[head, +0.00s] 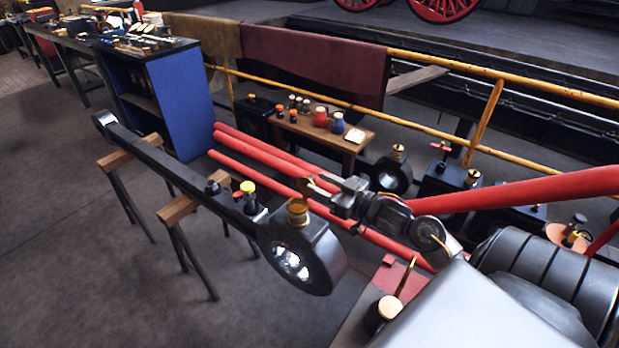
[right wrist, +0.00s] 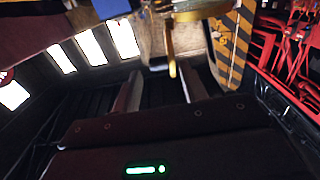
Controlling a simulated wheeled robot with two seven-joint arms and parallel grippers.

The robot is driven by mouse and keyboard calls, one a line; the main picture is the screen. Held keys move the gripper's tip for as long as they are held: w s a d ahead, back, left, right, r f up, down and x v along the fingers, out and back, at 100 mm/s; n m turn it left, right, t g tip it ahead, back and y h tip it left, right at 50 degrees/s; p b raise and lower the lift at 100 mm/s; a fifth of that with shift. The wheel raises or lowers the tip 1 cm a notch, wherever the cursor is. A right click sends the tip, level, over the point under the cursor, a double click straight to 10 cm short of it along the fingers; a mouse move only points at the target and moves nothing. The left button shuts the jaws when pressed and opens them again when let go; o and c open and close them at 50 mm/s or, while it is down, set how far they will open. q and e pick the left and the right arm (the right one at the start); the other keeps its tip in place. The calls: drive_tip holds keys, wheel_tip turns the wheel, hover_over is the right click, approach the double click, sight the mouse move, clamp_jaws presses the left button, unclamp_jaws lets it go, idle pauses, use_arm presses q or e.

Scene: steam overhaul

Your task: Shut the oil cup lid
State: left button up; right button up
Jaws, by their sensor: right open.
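A brass oil cup (head: 298,212) stands on the big end of a dark connecting rod (head: 262,228) in the head view. A brass piece (head: 323,185), which looks like its raised lid, shows just right of and above the cup, partly hidden by my right gripper. My right gripper (head: 318,188) is open, with its fingertips close to the cup's right side; I cannot tell whether they touch the brass. In the right wrist view a narrow brass piece (right wrist: 171,58) shows ahead, between the two fingers. My left gripper is not in view.
The rod rests on two trestles (head: 178,210). A yellow-topped cup (head: 248,188) stands farther along it. Red rails (head: 255,170) and a small table (head: 318,130) of jars lie behind. Floor at left is clear.

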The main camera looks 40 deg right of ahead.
sight(312, 180)
drive_tip(key=x, duration=0.2)
drive_tip(key=shift+w+a+r, duration=0.1)
drive_tip(key=shift+w, duration=0.2)
drive_tip(key=shift+w+a, duration=0.2)
drive_tip(key=shift+w, duration=0.45)
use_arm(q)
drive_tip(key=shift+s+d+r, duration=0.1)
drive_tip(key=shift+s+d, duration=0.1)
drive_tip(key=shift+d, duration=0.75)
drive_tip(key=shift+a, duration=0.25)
use_arm(e)
drive_tip(key=shift+c, duration=0.3)
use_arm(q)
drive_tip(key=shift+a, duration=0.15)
use_arm(e)
drive_tip(key=c, duration=0.7)
